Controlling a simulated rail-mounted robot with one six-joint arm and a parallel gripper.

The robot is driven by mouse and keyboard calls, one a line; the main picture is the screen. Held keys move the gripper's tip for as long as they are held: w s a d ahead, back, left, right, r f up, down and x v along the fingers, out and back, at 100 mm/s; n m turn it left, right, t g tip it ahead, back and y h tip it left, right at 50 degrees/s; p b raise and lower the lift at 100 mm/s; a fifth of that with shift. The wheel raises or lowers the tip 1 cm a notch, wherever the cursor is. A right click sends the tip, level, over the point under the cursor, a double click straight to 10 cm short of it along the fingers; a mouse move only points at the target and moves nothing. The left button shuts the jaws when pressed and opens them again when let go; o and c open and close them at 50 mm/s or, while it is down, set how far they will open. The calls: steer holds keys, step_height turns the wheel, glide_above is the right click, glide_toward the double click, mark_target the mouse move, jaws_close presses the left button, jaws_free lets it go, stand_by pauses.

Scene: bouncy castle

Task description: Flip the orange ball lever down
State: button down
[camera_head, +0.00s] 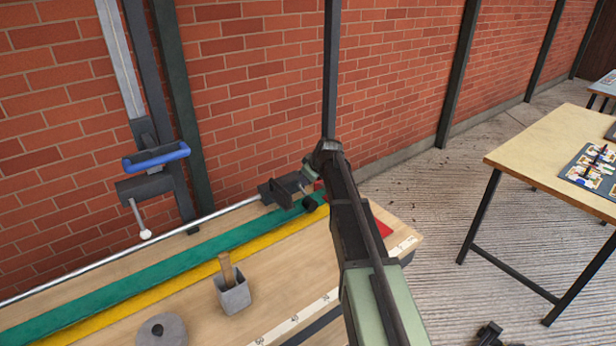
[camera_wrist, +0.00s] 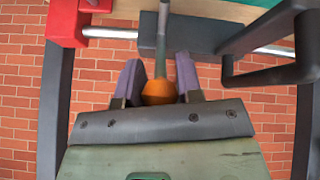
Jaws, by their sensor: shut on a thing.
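The orange ball (camera_wrist: 158,92) sits between the two fingers of my gripper (camera_wrist: 159,84) in the wrist view. The gripper is shut on it. A grey rod (camera_wrist: 163,35) runs from the ball up the picture, across a dark grey block (camera_wrist: 205,35) on a silver rail. In the head view my arm reaches to a dark block with a bracket (camera_head: 284,193) at the far end of the rail, by the wall. The ball and my fingertips cannot be made out there, as my arm covers much of that spot.
A dark handle (camera_wrist: 275,75) juts out close to the right of my gripper, and a red block (camera_wrist: 68,22) is at left. The workbench (camera_head: 130,318) holds a grey cup (camera_head: 234,296) and disc (camera_head: 162,331). A blue-handled device (camera_head: 156,157) stands left; another table (camera_head: 545,150) stands right.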

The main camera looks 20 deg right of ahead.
stand_by(0.3)
steer(key=c, duration=0.8)
jaws_free()
steer(key=shift+d, duration=0.1)
steer(key=p+v, duration=0.9)
steer(key=v, duration=0.1)
steer(key=shift+s+r, duration=0.25)
steer(key=shift+r, duration=0.05)
